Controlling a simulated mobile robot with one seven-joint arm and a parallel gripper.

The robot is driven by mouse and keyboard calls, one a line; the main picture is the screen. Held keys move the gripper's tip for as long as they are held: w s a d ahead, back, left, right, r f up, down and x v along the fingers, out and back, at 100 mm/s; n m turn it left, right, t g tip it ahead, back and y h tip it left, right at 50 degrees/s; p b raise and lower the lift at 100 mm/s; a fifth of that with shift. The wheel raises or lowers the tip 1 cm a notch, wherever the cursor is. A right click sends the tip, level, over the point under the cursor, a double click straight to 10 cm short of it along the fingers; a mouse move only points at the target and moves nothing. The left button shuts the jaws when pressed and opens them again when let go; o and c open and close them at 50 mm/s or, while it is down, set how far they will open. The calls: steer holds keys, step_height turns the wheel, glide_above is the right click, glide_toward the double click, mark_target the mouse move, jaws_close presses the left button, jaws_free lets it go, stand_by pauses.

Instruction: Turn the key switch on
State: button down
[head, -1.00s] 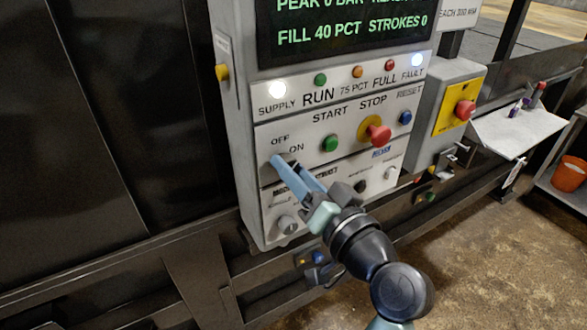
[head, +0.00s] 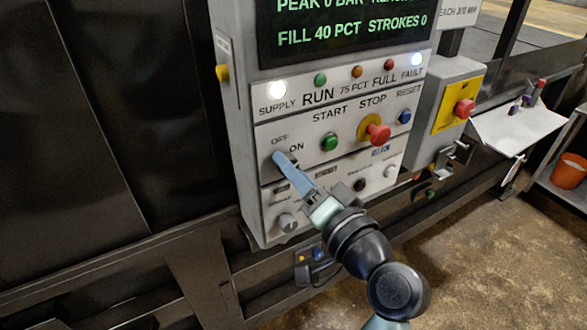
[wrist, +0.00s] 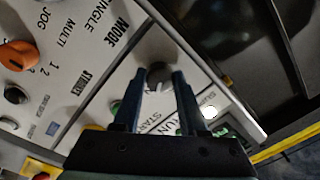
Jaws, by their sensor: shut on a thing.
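The key switch (wrist: 158,73) shows in the wrist view as a small dark grey piece on the pale panel, between my two fingertips. My gripper (wrist: 158,80) is shut on it, one finger on each side. In the head view my gripper (head: 279,157) reaches the control panel (head: 264,206) just below the OFF and ON lettering. Its blue fingers overlap there and hide the key switch, so I cannot tell which mark the key points to.
A green START button (head: 329,142) and a red STOP button (head: 377,133) on a yellow collar sit right of my fingers. A grey knob (head: 287,223) is below. A red button on a yellow plate (head: 464,108) stands further right. Open floor lies at lower right.

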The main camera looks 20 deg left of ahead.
steer(key=shift+c, duration=2.2)
jaws_free()
steer(key=shift+d, duration=0.1)
steer(key=b+v, duration=0.5)
steer(key=v, duration=0.8)
